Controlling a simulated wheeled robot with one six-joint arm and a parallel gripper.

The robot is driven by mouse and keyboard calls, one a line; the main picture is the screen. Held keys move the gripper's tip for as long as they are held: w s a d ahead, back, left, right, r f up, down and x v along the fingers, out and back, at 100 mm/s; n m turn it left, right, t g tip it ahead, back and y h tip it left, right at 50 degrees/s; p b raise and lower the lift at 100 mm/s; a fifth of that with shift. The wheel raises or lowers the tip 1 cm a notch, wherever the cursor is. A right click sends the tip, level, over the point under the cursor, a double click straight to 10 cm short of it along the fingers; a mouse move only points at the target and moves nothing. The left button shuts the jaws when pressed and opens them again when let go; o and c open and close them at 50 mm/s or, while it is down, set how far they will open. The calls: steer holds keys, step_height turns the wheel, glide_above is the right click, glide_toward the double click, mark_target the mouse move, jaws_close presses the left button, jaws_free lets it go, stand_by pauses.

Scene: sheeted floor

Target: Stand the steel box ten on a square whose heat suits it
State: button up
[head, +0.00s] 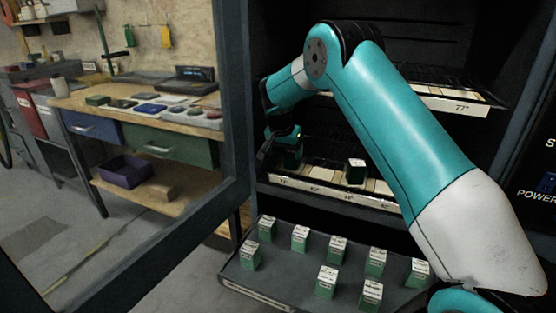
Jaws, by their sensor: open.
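My gripper (277,148) is open at the left part of the lower shelf (306,189) in a dark cabinet. A dark green box (294,158) is right at its fingers; I cannot tell whether it stands between them or just beyond, or touches the shelf. The shelf's front edge carries small temperature labels, too small to read surely. The box labels are also unreadable, so I cannot tell which box is steel ten.
Several green boxes with white tops stand apart on a dark tray (236,270) below the shelf. An upper shelf (462,103) carries a label reading about 77°. My arm hides part of both shelves. An open glazed door (234,100) stands left, with a workbench (190,118) beyond.

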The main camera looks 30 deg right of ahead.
steer(key=s+a+r+n+y, duration=0.2)
steer(key=s+a+r+n, duration=0.25)
steer(key=s+a, duration=0.55)
steer(key=s+a+r+n+y, duration=0.2)
steer(key=s+a+r+n, duration=0.2)
steer(key=s+a+r, duration=0.5)
steer(key=s+a+n+g+y, duration=0.1)
steer(key=s+n, duration=0.3)
steer(key=s, duration=0.8)
steer(key=s+a+n+g+y, duration=0.1)
steer(key=s+a+n, duration=0.3)
steer(key=s, duration=0.7)
steer(key=shift+s+a+r+n+g+y, duration=0.2)
steer(key=shift+s+a+n+g+y, duration=0.3)
steer(key=shift+y, duration=0.3)
steer(key=shift+w+d, duration=0.15)
steer(key=shift+d, duration=0.05)
